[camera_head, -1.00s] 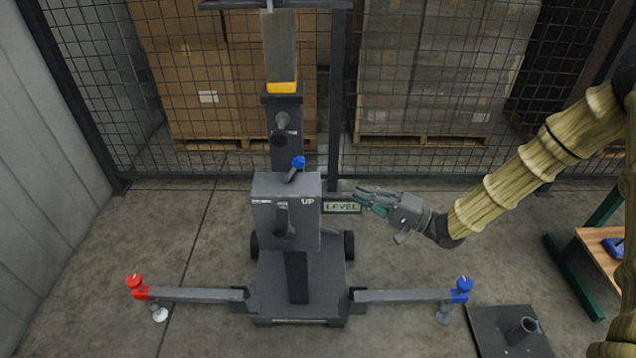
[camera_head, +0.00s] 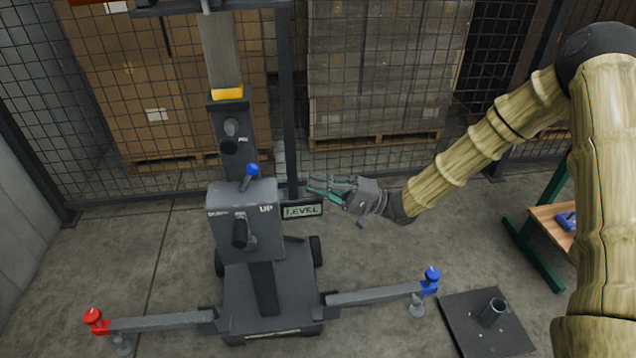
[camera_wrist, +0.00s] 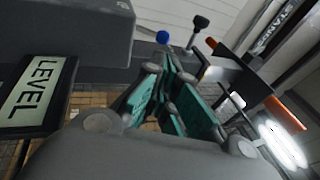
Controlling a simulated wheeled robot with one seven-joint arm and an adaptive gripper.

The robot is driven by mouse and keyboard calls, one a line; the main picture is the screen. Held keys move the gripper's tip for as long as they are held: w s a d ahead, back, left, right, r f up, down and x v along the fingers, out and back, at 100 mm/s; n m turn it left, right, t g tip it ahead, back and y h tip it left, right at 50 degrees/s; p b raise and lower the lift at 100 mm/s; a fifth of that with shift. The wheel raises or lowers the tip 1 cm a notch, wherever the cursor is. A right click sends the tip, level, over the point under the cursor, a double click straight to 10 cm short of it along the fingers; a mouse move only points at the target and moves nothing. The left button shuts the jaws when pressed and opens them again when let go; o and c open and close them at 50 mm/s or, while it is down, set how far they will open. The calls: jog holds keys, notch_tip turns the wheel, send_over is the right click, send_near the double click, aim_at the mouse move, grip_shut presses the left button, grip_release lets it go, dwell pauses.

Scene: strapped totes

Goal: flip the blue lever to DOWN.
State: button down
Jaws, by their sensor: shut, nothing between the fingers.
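The blue lever (camera_head: 251,171) is a short dark stalk with a blue knob on top of the grey control box (camera_head: 262,220). It leans to the right, toward the side marked UP; the marking at the left is too small to read surely. My gripper (camera_head: 312,187) is shut and empty, right of the box, just above the LEVEL sign and apart from the lever. In the wrist view my gripper (camera_wrist: 167,65) points past the box edge, and the blue knob (camera_wrist: 162,37) shows beyond its fingertips.
The LEVEL sign (camera_head: 302,211) sticks out right of the box, close under my fingers. A dark handle (camera_head: 240,232) is on the box front. The mast (camera_head: 220,60) rises behind. Outriggers end in a red knob (camera_head: 92,315) and a blue knob (camera_head: 432,274). A mesh fence (camera_head: 380,90) stands behind.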

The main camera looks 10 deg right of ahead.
send_near(248, 178)
jog(key=w+a+r, duration=0.3)
jog(key=shift+w+a+r+p, duration=0.1)
jog(key=shift+a+r+p, duration=0.15)
jog(key=shift+a+p, duration=0.1)
jog(key=shift+r, duration=0.1)
jog(key=shift+a+r+h+p, duration=0.2)
jog(key=shift+h+p, duration=0.1)
jog(key=shift+p, duration=0.25)
